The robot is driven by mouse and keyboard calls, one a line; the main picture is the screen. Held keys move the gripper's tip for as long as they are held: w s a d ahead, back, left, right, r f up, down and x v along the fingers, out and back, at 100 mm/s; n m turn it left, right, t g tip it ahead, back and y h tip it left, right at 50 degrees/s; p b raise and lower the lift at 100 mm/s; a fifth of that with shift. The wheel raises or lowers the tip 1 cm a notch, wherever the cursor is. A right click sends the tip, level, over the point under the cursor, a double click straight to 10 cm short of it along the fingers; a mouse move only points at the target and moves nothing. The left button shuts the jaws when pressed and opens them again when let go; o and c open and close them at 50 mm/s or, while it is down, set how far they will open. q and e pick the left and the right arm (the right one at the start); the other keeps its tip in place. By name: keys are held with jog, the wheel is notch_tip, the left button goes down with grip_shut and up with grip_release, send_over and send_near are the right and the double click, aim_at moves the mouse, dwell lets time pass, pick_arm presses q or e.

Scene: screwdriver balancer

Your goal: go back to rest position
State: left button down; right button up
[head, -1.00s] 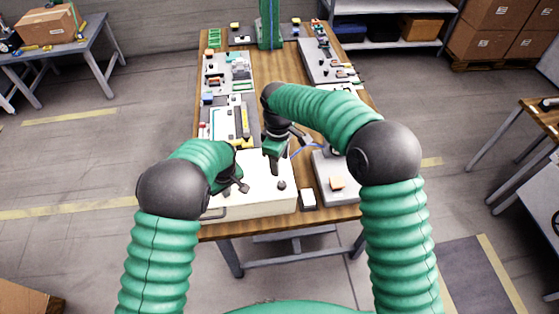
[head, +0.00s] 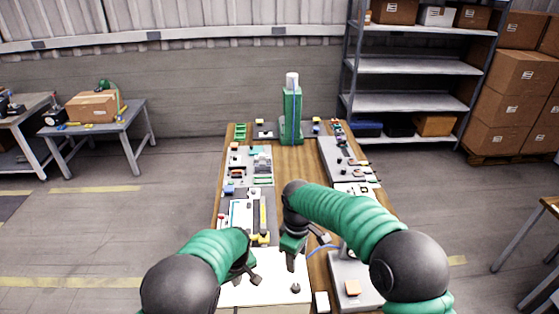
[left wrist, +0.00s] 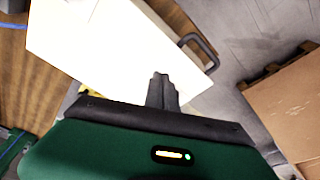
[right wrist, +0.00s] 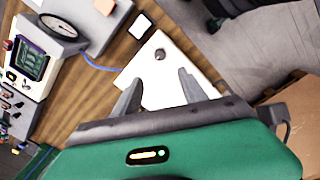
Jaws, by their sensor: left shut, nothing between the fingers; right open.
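My left gripper (head: 254,278) is low over the white box (head: 268,296) at the table's near end. In the left wrist view its fingers (left wrist: 160,90) are shut together with nothing between them. My right gripper (head: 307,253) is above the box's right part. In the right wrist view its fingers (right wrist: 160,77) are spread and empty, with the box's white top (right wrist: 158,92) and a dark knob (right wrist: 160,54) beyond them. Whether either gripper touches the box cannot be told.
The wooden table (head: 290,165) carries panels with small parts along both sides and a green post (head: 291,115) at the back. A grey panel with an orange block (head: 353,287) lies right of the box. A blue cable (right wrist: 100,67) runs near my right gripper. The table's middle strip is clear.

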pick_arm(q)
jog(key=s+a+m+b, duration=0.3)
jog(key=s+a+b, duration=0.1)
jog(key=s, duration=0.7)
jog(key=s+a+m+h+b, duration=0.1)
jog(key=s+a+m+b, duration=0.2)
jog(key=s, duration=0.9)
jog(key=a+b, duration=0.1)
jog(key=a, duration=0.2)
jog(key=shift+a+r+t+b, duration=0.25)
jog(key=shift+r+t+b, duration=0.05)
jog(key=shift+b, duration=0.1)
pick_arm(e)
jog(key=s+d+f+m, duration=0.3)
jog(key=s, duration=0.4)
jog(key=s+d+f+m+t, duration=0.1)
jog(key=s+d+f+m, duration=0.2)
jog(key=s, duration=0.5)
jog(key=s+d+f+m+t, duration=0.1)
jog(key=s+d+f+m, duration=0.2)
jog(key=s+d+m, duration=0.2)
jog(key=s, duration=0.3)
jog(key=shift+f, duration=0.4)
pick_arm(q)
jog(key=shift+w+f, duration=0.1)
jog(key=shift+w, duration=0.2)
pick_arm(e)
jog(key=shift+w+f, duration=0.1)
jog(key=shift+w, duration=0.15)
